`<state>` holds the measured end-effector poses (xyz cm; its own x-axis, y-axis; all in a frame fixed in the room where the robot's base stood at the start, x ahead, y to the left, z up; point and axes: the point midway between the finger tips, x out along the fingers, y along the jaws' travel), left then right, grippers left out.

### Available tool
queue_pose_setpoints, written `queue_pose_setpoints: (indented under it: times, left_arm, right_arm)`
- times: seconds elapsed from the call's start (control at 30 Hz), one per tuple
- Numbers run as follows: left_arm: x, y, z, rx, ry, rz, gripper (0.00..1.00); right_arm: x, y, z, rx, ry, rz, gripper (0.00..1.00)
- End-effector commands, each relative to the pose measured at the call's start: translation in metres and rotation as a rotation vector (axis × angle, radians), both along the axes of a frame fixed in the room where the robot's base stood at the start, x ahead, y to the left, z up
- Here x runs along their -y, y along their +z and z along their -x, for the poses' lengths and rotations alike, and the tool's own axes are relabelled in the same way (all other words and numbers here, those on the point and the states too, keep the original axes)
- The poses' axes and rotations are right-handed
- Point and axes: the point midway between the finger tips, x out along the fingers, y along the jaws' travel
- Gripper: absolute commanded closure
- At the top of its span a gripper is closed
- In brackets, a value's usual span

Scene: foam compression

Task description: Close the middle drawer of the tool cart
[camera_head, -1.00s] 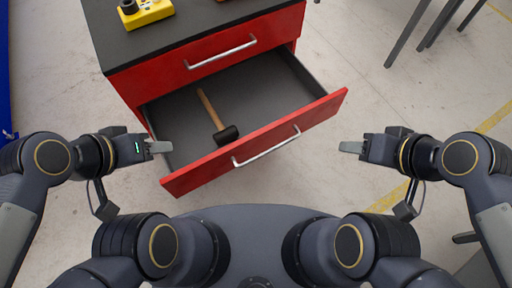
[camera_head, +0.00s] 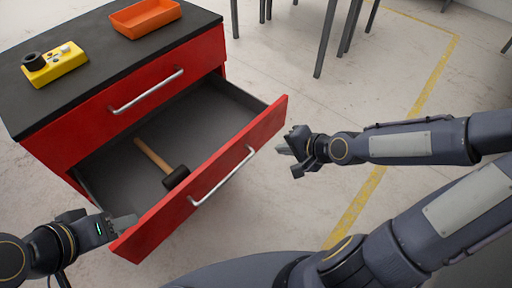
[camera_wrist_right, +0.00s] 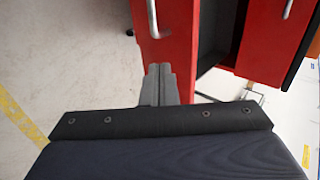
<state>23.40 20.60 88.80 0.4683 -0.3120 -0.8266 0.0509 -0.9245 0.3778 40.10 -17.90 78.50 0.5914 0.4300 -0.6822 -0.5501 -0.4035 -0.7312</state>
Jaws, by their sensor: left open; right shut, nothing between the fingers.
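The red tool cart (camera_head: 50,150) stands at the left of the head view with a dark top. Its middle drawer (camera_head: 220,172) is pulled out, with a silver bar handle (camera_head: 222,176) on the red front. A mallet (camera_head: 155,157) with a wooden handle and dark head lies inside. My right gripper (camera_head: 284,149) is shut and empty, near the right end of the drawer front; in the right wrist view its fingers (camera_wrist_right: 160,84) overlap the lower part of the red front (camera_wrist_right: 165,40). Contact cannot be told. My left gripper (camera_head: 122,222) is open near the left end of the front.
A yellow device (camera_head: 55,68) and an orange tray (camera_head: 146,17) rest on the cart top. The closed drawer above has a silver handle (camera_head: 147,91). Grey table legs (camera_head: 326,40) stand behind at the right. The floor right of the cart is clear, with a yellow line (camera_head: 425,95).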

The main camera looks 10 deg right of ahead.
Motion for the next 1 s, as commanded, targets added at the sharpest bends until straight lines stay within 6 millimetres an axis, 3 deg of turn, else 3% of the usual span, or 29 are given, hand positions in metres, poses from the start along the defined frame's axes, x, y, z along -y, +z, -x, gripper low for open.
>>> queue_pose_setpoints:
  times: [0.77,1.0]
  left_arm:
    - [0.000,-0.111,0.000,0.000,0.000,0.000,0.57]
    - [0.000,-0.124,0.000,0.000,0.000,0.000,0.57]
  right_arm:
    - [-0.045,-0.073,-0.059,0.005,0.004,-0.003,1.00]
    - [-0.060,-0.069,-0.081,0.004,0.001,-0.005,1.00]
